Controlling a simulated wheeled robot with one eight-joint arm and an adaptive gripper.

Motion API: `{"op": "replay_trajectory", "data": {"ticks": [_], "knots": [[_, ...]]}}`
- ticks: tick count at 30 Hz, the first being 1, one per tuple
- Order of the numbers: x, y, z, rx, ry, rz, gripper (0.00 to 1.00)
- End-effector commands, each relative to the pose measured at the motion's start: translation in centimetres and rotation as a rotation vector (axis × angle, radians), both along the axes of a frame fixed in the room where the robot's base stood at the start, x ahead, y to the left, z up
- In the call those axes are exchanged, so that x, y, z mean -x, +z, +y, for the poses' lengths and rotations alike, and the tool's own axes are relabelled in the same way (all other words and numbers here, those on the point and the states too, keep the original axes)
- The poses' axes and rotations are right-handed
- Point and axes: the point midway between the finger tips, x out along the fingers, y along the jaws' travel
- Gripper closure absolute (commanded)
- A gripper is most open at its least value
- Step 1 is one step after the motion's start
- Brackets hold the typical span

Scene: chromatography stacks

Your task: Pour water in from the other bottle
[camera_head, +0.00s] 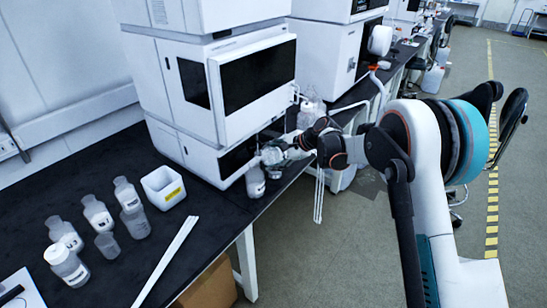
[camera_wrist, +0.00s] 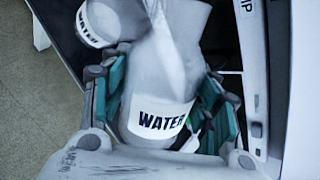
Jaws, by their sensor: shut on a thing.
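My gripper (camera_wrist: 166,98) is shut on a clear-grey bottle (camera_wrist: 147,80) with a white WATER label, its green-lined fingers on either side. In the head view my gripper (camera_head: 283,152) is beside the instrument's lower front, above the bench's front edge. The held bottle is small and partly hidden there, and looks tilted. A second WATER bottle (camera_wrist: 97,25) shows past it in the wrist view. In the head view this bottle (camera_head: 255,183) stands on the bench, just below my gripper. Its mouth is hidden. A pale streak crosses the held bottle; I cannot tell whether it is water.
The white instrument stack (camera_head: 205,150) stands close behind my gripper. Several bottles (camera_head: 97,215) stand at the bench's left, with a white open box (camera_head: 163,187) nearby. A long white strip (camera_head: 165,262) lies near the front edge. The bench between the box and the standing bottle is clear.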

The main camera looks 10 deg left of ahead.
Motion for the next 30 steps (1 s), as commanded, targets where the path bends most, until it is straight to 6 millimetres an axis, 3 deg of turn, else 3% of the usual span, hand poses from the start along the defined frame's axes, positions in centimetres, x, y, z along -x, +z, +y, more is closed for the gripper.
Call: {"op": "replay_trajectory", "data": {"ticks": [30], "knots": [[-0.1,1.1,-0.1,0.136,-0.001,-0.146,0.82]]}}
